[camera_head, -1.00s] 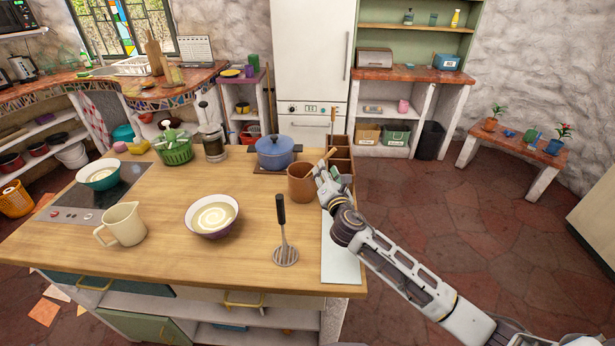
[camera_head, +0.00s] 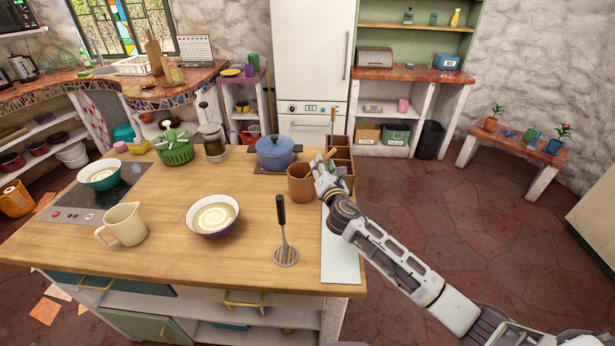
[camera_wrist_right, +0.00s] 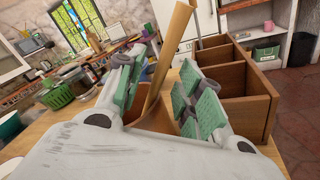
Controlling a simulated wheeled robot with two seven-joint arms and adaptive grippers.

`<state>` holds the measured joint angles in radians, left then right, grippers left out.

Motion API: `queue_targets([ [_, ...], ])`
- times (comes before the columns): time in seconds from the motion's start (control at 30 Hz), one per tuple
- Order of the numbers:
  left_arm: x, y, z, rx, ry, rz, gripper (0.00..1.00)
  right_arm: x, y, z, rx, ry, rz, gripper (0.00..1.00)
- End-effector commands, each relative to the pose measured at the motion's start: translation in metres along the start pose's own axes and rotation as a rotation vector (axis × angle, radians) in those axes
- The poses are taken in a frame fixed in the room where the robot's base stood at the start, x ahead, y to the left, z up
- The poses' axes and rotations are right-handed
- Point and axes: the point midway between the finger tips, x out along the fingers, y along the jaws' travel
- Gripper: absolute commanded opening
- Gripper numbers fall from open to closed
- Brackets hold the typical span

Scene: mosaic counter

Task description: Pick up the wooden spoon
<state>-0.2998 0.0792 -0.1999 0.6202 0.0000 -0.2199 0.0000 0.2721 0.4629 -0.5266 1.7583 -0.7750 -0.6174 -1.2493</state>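The wooden spoon stands tilted in a brown crock (camera_head: 300,184) on the island; only its handle shows, small in the head view. In the right wrist view the wooden spoon's handle (camera_wrist_right: 170,55) rises between the green-padded fingers of my right gripper (camera_wrist_right: 164,85). In the head view my right gripper (camera_head: 320,170) is at the crock's right rim. It is open. The spoon's lower end is hidden in the crock (camera_wrist_right: 155,115). My left gripper is out of view.
A wooden divided box (camera_head: 341,160) stands right behind the gripper. A blue pot (camera_head: 275,153) is left of the crock. A masher (camera_head: 284,240), a bowl (camera_head: 212,215) and a jug (camera_head: 122,224) stand nearer. A pale board (camera_head: 341,255) lies at the right edge.

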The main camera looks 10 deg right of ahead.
Motion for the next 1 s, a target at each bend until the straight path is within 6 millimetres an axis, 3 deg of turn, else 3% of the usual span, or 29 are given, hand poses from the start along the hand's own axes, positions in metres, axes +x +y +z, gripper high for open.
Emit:
queue_targets([
  [0.3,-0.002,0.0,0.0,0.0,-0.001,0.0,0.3,0.02,0.0,0.0,0.0,0.0,0.0,0.36],
  [0.8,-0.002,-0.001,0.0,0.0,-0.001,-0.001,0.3,0.021,0.0,0.0,0.0,0.001,0.0,0.36],
  [1.0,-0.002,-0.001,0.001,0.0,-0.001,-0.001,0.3,0.021,0.0,0.0,0.0,0.001,0.0,0.12],
])
